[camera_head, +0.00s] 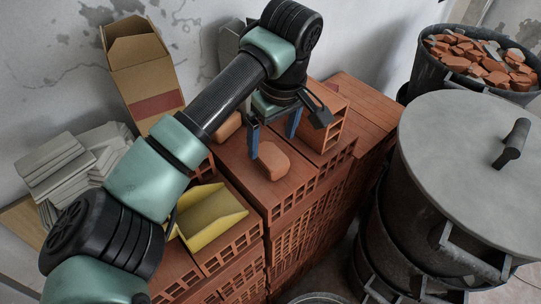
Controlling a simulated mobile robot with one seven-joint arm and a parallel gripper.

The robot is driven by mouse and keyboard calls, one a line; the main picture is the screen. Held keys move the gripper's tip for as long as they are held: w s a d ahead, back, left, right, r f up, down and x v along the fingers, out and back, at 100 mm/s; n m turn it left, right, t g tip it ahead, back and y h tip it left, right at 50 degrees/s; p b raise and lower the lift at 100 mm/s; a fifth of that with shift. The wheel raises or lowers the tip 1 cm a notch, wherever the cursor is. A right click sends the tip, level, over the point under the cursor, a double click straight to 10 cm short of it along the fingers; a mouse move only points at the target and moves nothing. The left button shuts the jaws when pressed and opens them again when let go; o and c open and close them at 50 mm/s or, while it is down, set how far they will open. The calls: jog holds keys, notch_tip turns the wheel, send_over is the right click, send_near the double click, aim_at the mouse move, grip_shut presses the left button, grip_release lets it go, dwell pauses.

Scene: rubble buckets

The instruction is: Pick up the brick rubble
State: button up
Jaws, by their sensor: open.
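A piece of brick rubble (273,161), orange and rounded, lies on top of a stack of hollow red bricks (240,177). My gripper (273,140) points down just above and behind it, with its two blue fingers apart and nothing seen between them. The left finger is close to the rubble's upper left edge; I cannot tell whether it touches. A second orange piece (227,127) lies on the stack to the left, partly hidden by my arm.
A lidded metal bucket (470,165) stands at the right, and a bucket full of brick rubble (430,68) behind it. A yellow scoop-like object (209,214), a cardboard box (142,67) and grey tiles (60,165) are at the left. A hollow brick (325,122) stands right of my gripper.

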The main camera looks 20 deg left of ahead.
aim_at(270, 154)
jog(key=f, duration=0.1)
jog(key=f+p, duration=0.2)
jog(key=f, duration=0.1)
jog(key=shift+s, duration=0.3)
jog(key=shift+w+a+f, duration=0.1)
jog(key=shift+a+f, duration=0.05)
jog(key=shift+f, duration=0.2)
grip_shut()
jog(key=shift+r, duration=0.15)
